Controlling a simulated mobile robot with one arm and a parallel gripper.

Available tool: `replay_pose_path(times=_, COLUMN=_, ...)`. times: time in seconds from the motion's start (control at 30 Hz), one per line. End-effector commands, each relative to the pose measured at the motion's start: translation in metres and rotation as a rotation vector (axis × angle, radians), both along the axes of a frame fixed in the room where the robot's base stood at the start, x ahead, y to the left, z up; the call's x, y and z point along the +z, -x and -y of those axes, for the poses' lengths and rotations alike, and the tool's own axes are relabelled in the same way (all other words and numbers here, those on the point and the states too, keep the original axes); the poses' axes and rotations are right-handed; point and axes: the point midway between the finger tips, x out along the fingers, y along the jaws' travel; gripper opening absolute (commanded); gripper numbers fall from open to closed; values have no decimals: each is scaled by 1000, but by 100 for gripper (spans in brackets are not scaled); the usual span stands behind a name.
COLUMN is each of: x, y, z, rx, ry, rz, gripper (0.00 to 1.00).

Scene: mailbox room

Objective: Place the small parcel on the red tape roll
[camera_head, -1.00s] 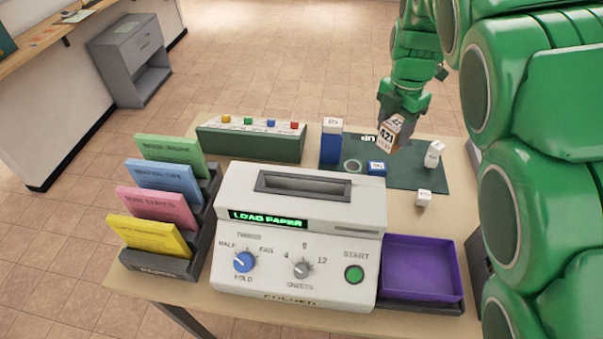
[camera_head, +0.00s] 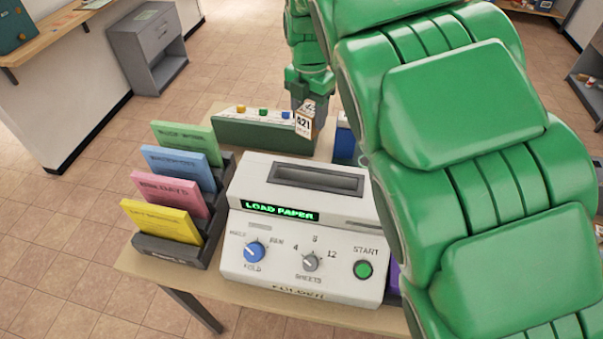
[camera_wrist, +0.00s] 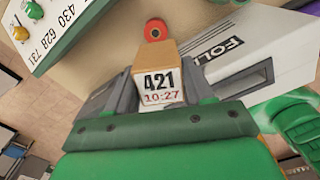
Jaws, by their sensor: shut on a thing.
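The small parcel is a brown box with a white label reading 421 and 10:27. It shows in the head view (camera_head: 304,125) and the wrist view (camera_wrist: 160,85). My gripper (camera_head: 306,104) is shut on it; in the wrist view the dark fingers (camera_wrist: 160,98) sit on both sides of it. In the head view it appears in front of the right end of the green panel. A small red ring-shaped thing with a dark centre, which looks like the red tape roll (camera_wrist: 155,29), shows just beyond the parcel in the wrist view. I cannot pick it out in the head view.
The white folder machine (camera_head: 302,232) stands in front of the parcel. The green panel (camera_head: 255,132) with coloured knobs is behind it. A rack (camera_head: 165,248) of coloured folders stands at left. A blue box (camera_head: 343,143) shows at right; my arm hides most of the table there.

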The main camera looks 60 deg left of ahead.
Motion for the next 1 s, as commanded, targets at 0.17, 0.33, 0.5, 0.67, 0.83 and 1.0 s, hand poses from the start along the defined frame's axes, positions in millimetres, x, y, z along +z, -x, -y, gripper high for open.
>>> replay_pose_path(times=0.17, x=-1, y=16, z=-10, rx=31, ry=-1, rz=0, gripper=14)
replay_pose_path(times=0.33, x=-19, y=14, z=-9, rx=27, ry=-1, rz=0, gripper=14)
replay_pose_path(times=0.5, x=-37, y=15, z=-9, rx=27, ry=0, rz=-1, gripper=14)
replay_pose_path(times=0.67, x=-49, y=14, z=-9, rx=27, ry=-1, rz=1, gripper=14)
replay_pose_path(times=0.83, x=-63, y=14, z=-8, rx=27, ry=1, rz=-1, gripper=14)
replay_pose_path(times=1.0, x=-89, y=14, z=-9, rx=27, ry=0, rz=1, gripper=14)
